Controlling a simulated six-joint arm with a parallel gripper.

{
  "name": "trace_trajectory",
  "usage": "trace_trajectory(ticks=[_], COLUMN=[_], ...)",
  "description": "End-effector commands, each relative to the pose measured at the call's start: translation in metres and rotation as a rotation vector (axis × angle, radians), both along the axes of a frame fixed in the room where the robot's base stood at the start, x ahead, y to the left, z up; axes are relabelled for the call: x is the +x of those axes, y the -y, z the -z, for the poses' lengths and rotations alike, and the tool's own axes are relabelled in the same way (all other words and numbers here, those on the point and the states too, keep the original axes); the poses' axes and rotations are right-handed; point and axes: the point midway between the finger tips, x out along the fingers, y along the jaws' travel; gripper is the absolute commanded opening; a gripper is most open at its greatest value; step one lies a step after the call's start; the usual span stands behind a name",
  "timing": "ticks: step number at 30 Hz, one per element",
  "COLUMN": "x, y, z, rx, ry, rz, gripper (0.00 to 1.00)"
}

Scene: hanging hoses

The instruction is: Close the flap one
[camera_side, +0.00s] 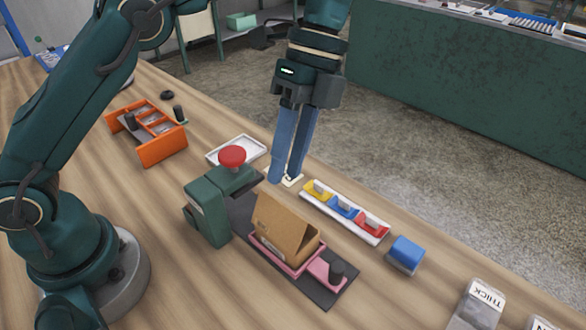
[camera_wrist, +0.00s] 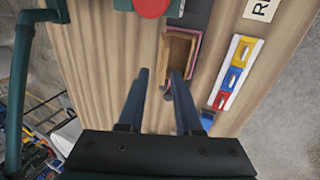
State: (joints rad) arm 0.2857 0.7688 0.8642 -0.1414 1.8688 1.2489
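A small brown cardboard box (camera_side: 286,228) sits on a pink tray (camera_side: 273,254) in the side view, with its upper panels slanting like a roof. I cannot tell which panel is flap one. In the wrist view the box (camera_wrist: 178,52) shows beyond my fingertips. My gripper (camera_side: 285,179) points down behind the box in the side view, apart from it, above the table near a pale label. Its two blue fingers are spread with nothing between them, and they also show apart in the wrist view (camera_wrist: 160,72).
A green press (camera_side: 207,213) with a red knob (camera_side: 232,156) stands left of the box. A tray with yellow, blue and red blocks (camera_side: 345,210) and a blue block (camera_side: 406,253) lie to the right. An orange rack (camera_side: 160,150) stands far left.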

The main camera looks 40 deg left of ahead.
Motion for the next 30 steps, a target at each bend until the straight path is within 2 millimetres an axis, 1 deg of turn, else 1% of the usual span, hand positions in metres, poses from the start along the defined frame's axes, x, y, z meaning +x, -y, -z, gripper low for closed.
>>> trace_trajectory(ticks=[1,4,13,24,30], x=[0.000,-0.003,-0.010,-0.024,-0.028], y=[0.003,0.005,0.007,0.007,0.007], z=[0.010,0.022,0.035,0.063,0.070], rx=[0.006,0.018,0.023,0.023,0.023], ry=[-0.024,-0.059,-0.071,-0.070,-0.068], rz=[0.010,0.019,0.026,0.024,0.024], gripper=[0.34,0.34,0.34,0.34,0.34])
